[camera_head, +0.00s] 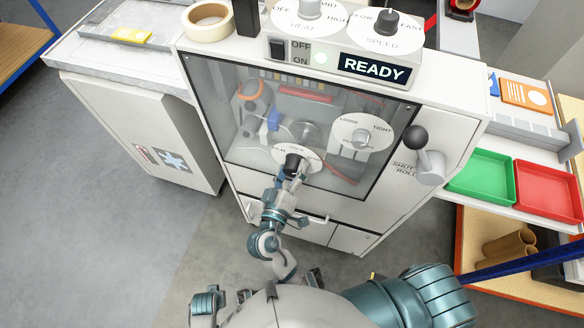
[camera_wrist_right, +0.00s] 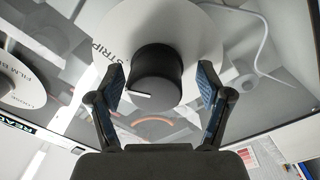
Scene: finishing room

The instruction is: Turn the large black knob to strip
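My right gripper (camera_head: 291,175) is at the knob. In the wrist view its fingers (camera_wrist_right: 159,80) are spread on both sides of the knob, with visible gaps. I cannot make out my left gripper.
A second white dial (camera_head: 362,138) marked LOOSE and TIGHT is right of the knob. A lever with a black ball (camera_head: 416,137) stands farther right. The READY display (camera_head: 374,68) and the HEAT and SPEED dials are above. Green (camera_head: 479,176) and red (camera_head: 548,190) trays lie at right.

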